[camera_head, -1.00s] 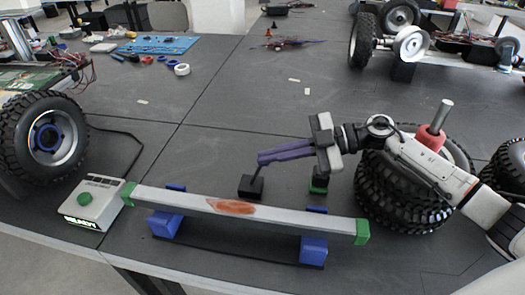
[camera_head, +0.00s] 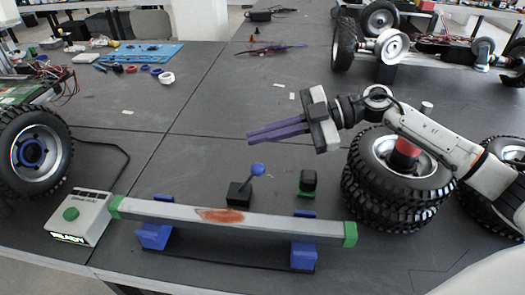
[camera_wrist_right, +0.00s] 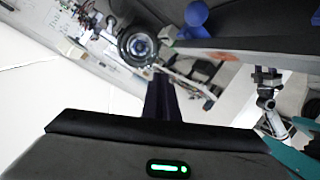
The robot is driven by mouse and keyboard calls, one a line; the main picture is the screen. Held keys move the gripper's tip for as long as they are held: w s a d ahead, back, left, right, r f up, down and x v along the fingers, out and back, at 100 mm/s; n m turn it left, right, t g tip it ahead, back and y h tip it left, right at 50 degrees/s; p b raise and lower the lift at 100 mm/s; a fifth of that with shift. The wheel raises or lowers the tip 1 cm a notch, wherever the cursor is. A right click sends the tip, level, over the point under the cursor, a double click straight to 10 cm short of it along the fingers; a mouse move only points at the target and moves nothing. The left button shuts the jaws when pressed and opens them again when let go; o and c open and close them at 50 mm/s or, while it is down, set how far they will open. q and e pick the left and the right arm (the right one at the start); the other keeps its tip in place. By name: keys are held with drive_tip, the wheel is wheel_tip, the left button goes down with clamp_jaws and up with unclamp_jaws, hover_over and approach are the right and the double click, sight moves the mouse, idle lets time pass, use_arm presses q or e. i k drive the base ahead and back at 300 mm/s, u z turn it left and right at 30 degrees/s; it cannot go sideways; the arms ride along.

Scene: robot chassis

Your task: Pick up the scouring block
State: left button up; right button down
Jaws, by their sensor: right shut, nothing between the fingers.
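The scouring block (camera_head: 308,183), a small dark block with a green base, stands on the table behind the right end of a grey bar (camera_head: 270,222). My right gripper (camera_head: 249,136) is shut and empty, its purple fingers pointing left. It is above and behind the block, apart from it. In the right wrist view the shut fingers (camera_wrist_right: 160,97) look dark, and I cannot make out the block there. My left gripper is not in view.
The bar, with an orange-brown patch, rests on blue supports (camera_head: 154,235). A blue-knobbed lever (camera_head: 257,170) stands left of the block. Stacked tyres (camera_head: 398,190) stand to the right, below my right arm. A control box (camera_head: 80,215) reads READY.

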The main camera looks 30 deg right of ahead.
sight(307, 183)
drive_tip(key=k, duration=1)
